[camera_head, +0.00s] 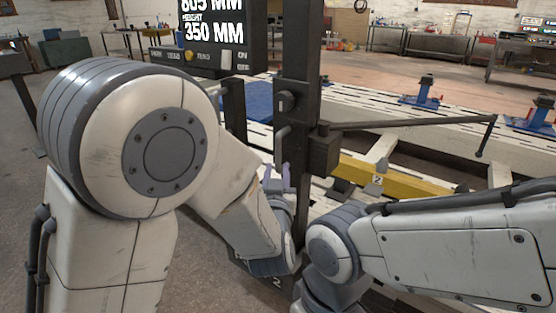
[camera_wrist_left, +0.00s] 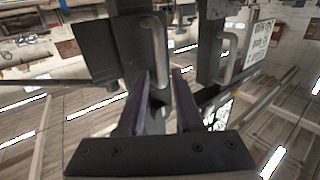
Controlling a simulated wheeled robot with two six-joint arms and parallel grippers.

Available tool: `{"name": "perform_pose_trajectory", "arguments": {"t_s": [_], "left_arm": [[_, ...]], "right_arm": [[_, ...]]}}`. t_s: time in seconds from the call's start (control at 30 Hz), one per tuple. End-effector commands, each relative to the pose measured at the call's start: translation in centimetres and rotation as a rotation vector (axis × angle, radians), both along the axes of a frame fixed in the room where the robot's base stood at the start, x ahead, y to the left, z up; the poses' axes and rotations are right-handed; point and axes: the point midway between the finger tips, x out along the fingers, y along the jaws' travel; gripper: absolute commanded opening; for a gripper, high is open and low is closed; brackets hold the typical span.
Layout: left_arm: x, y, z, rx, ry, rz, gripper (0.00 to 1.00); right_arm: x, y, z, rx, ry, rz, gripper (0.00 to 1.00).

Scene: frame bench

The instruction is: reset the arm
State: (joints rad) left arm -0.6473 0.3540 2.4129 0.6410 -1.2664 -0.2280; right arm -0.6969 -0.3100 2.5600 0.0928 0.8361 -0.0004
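A dark measuring arm (camera_head: 420,123) reaches right from a block on the black column (camera_head: 297,100), and a thin probe hangs from its far end. The column carries a black knob and a pale grey curved handle (camera_head: 283,143). A grey handle (camera_wrist_left: 155,50) also shows in the left wrist view, just past my fingertips. My left gripper (camera_head: 281,176) is beside the column below the handle. In the wrist view its two purple fingers (camera_wrist_left: 163,72) stand apart, with no clear grip on anything. My right arm enters from the right; its gripper is out of view.
A display console (camera_head: 215,35) stands left of the column, reading 350 MM height, with a row of controls below. Behind is the white frame bench (camera_head: 450,140) with blue clamps (camera_head: 425,93) and a yellow beam (camera_head: 390,178). My arms fill much of the foreground.

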Motion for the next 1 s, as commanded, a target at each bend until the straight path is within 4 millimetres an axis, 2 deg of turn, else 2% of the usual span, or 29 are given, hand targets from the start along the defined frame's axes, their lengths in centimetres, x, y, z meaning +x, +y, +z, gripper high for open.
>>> {"name": "perform_pose_trajectory", "arguments": {"t_s": [0.1,0.2,0.53,0.63,0.73,0.83,1.0], "left_arm": [[-1.4,0.0,0.0,0.0,0.001,-0.002,0.35],[-1.9,0.1,0.0,-0.001,0.001,0.0,0.35],[-2.0,0.2,-0.1,-0.001,0.004,0.0,0.35],[-1.7,0.6,-0.7,-0.006,0.047,-0.007,0.35],[-1.2,1.8,-2.5,-0.016,0.16,-0.025,0.35],[-1.3,3.7,-5.2,-0.026,0.335,-0.049,0.35],[-4.2,7.8,-9.9,-0.023,0.664,-0.069,0.35]], "right_arm": [[0.0,0.0,0.1,0.0,0.0,0.0,0.35],[0.0,0.0,0.2,0.0,0.0,0.0,0.35],[0.0,0.0,0.1,0.0,0.0,0.0,0.35],[0.0,0.0,0.1,0.0,0.0,0.0,0.35],[0.0,0.0,0.1,0.0,0.0,0.0,0.35],[0.0,0.0,0.1,0.0,0.0,0.0,0.35],[0.0,0.0,0.1,0.0,0.0,0.0,0.35]]}}
